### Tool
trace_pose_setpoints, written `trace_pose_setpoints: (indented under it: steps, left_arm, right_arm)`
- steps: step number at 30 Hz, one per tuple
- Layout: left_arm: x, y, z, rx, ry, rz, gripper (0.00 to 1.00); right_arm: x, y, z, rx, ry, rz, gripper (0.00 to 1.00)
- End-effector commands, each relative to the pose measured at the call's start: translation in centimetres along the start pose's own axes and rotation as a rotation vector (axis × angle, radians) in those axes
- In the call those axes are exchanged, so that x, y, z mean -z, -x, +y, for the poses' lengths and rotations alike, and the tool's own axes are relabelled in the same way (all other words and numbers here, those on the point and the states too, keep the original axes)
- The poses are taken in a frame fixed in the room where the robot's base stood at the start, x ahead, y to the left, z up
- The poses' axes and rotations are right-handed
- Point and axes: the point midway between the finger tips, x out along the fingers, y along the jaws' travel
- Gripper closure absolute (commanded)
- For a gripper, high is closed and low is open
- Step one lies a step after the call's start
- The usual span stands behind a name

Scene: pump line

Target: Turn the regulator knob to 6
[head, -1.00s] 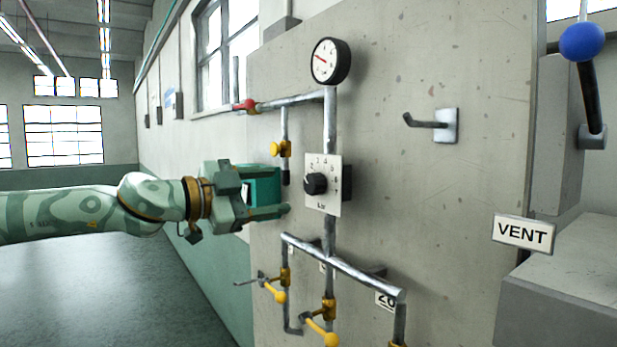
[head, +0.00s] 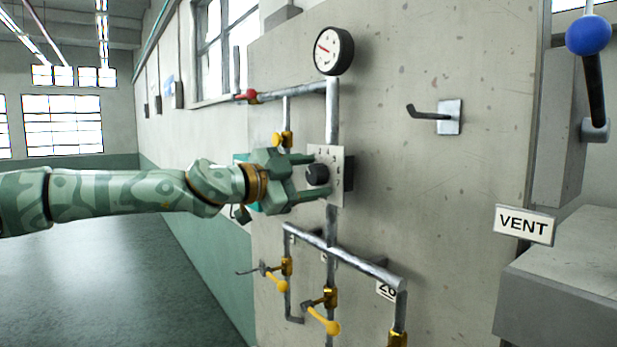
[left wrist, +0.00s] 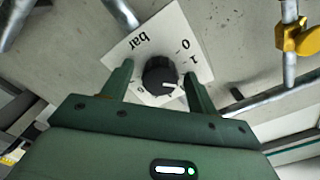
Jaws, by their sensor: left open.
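The regulator knob (head: 317,175) is black and round, on a white dial plate (head: 338,190) on the upright pipe. In the left wrist view the knob (left wrist: 160,74) shows a white pointer line, and the dial plate (left wrist: 142,42) reads "bar", 0 and 1; the other numbers are mostly hidden. My left gripper (head: 318,176) is open, with its fingers above and below the knob in the head view. In the left wrist view the fingers (left wrist: 158,85) stand on either side of the knob, apart from it. My right gripper is not in view.
A round gauge (head: 333,51) sits above the knob. A yellow valve (head: 283,139) and a red-handled one (head: 246,96) are close on the left. A pipe manifold (head: 345,258) with yellow-handled valves is below. A hook (head: 437,115) and a VENT sign (head: 524,225) are right.

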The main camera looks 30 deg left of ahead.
Motion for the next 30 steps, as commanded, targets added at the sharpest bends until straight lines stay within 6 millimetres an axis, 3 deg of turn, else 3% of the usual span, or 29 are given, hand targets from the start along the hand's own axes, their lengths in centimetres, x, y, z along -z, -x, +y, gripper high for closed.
trace_pose_setpoints:
  steps: [3,8,20,30]
  left_arm:
    - [0.0,0.0,0.0,0.0,0.0,0.0,0.41]
    - [0.0,0.0,0.0,0.0,0.0,0.0,0.85]
    - [-0.1,0.0,0.1,0.001,-0.051,0.0,0.86]
    - [-0.3,0.0,0.2,0.001,-0.291,0.0,0.86]
  right_arm:
    - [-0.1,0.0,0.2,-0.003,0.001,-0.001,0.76]
    - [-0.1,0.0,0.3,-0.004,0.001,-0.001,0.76]
    - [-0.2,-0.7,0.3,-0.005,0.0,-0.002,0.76]
    - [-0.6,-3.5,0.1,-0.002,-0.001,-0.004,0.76]
